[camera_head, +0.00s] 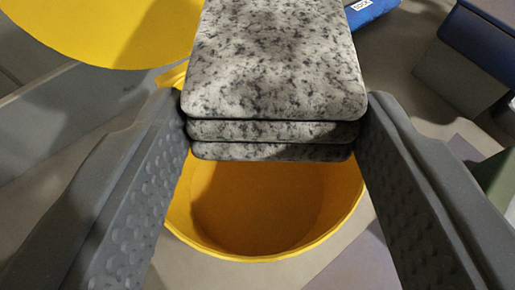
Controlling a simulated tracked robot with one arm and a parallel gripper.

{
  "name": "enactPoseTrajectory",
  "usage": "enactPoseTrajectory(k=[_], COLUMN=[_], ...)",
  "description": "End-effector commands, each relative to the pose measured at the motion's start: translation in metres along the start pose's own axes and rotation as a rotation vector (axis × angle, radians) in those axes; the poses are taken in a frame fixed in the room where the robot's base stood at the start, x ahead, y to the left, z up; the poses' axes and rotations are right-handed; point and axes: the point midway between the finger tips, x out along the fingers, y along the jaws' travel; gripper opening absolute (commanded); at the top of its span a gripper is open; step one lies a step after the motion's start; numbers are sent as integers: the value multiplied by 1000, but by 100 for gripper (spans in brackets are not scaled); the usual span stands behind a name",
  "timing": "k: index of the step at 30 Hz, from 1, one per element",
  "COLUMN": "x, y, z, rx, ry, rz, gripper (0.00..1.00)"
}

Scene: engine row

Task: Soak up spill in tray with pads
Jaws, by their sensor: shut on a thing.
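A stack of three grey speckled pads (275,55) is between the two dark fingers of my gripper (272,112). My gripper is shut on the pads, with a finger against each side. The pads are over the back part of an open round yellow container (265,257) and hide its far side. The visible inside of the container looks empty and partly shaded. I cannot tell whether the pads touch its rim. No spill and no tray can be made out in this view.
A flat round yellow piece (105,30), perhaps a lid, is at the upper left. A blue item with a white label (368,10) lies at the top right. A dark blue and grey box (470,60) stands at the right, with a greenish thing (497,190) below it.

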Motion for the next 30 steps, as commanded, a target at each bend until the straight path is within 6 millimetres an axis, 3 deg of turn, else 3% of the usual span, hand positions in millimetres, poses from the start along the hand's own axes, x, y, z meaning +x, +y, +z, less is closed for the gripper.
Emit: enactPoseTrajectory(k=[18, 30], x=[24, 25], y=[8, 8], z=[47, 50], rx=[5, 5], ry=[-1, -1], rz=[11, 11], gripper=[24, 24])
